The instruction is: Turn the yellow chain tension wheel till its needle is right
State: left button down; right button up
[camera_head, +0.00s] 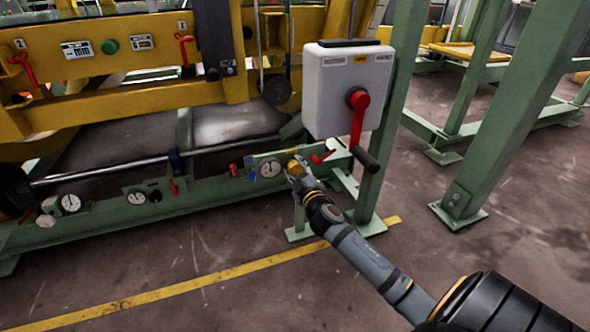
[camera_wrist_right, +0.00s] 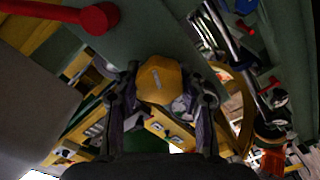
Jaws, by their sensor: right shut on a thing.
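The yellow chain tension wheel (camera_wrist_right: 160,80) sits between the two fingers of my right gripper (camera_wrist_right: 162,105) in the right wrist view, and the fingers are shut on it. In the head view the yellow wheel (camera_head: 294,166) shows small at the tip of my right gripper (camera_head: 297,172), on the low green beam. A round white dial (camera_head: 269,168) is just left of the wheel; its needle is too small to read. My left gripper is not in view.
A red lever (camera_head: 322,156) is close right of the wheel. A white box (camera_head: 347,90) with a red crank (camera_head: 357,120) hangs above right. More dials (camera_head: 136,197) line the green beam (camera_head: 190,197) leftward. The floor in front is clear, with a yellow line (camera_head: 190,285).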

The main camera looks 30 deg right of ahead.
jog(key=shift+m, duration=0.3)
jog(key=o, duration=1.2)
jog(key=shift+c, duration=0.2)
jog(key=shift+s+f, duration=0.1)
jog(key=shift+s, duration=0.15)
jog(key=v, duration=1.1)
jog(key=shift+s, duration=0.3)
